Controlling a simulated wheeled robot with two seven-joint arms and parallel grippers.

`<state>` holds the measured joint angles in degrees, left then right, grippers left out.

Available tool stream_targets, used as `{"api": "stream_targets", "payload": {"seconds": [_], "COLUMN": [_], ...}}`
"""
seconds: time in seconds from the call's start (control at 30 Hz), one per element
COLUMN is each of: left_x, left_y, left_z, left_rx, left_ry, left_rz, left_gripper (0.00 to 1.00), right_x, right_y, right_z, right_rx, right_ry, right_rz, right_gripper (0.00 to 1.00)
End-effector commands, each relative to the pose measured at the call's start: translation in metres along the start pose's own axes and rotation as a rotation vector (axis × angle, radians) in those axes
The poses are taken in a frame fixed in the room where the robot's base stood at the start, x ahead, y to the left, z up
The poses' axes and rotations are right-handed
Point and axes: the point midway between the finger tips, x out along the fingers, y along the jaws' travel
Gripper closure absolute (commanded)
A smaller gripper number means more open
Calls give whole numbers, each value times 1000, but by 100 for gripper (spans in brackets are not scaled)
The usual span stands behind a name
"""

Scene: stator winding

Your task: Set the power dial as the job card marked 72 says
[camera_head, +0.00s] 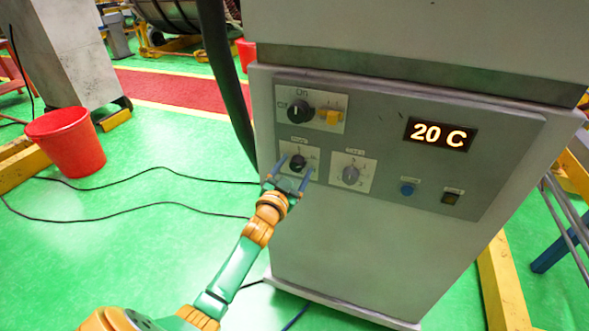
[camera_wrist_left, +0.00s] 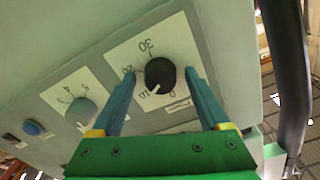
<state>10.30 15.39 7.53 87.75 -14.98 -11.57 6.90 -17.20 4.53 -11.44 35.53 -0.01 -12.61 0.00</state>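The power dial, a round black knob (camera_head: 298,162), is at the lower left of the cabinet's control panel. It also shows in the left wrist view (camera_wrist_left: 160,74) on a white scale plate with 30 readable. Its white pointer mark points to the lower left in that view, near what looks like 10. The plate's small label is only partly readable. My left gripper (camera_head: 293,169) is open in front of the dial, its blue fingers (camera_wrist_left: 160,78) on either side of the knob with visible gaps. Whether the fingertips reach past its face is unclear. No job card is visible. My right gripper is out of view.
The panel also has a grey dial (camera_head: 351,175), an upper black dial (camera_head: 300,111), an orange switch (camera_head: 333,116), a blue button (camera_head: 407,189) and a display (camera_head: 440,134) reading 20 C. A black hose (camera_head: 226,85) hangs left of the cabinet; a red bucket (camera_head: 66,140) stands farther left.

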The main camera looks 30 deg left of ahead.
Motion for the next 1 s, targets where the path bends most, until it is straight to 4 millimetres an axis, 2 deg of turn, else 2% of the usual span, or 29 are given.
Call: {"api": "stream_targets", "payload": {"seconds": [0.17, 0.4, 0.5, 1.0], "left_x": [-11, -55, -67, -71], "left_y": [0, 1, 0, 2], "left_z": [1, 2, 2, 5], "left_rx": [0, -1, 0, -1], "left_ry": [0, -1, -2, -11], "left_rz": [1, 1, 0, 5], "left_gripper": [21, 21, 21, 21], "right_x": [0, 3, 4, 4], "right_y": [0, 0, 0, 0], "right_z": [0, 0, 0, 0], "right_rx": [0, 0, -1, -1], "right_ry": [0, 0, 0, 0], "right_rz": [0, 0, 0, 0], "right_gripper": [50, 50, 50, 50]}}
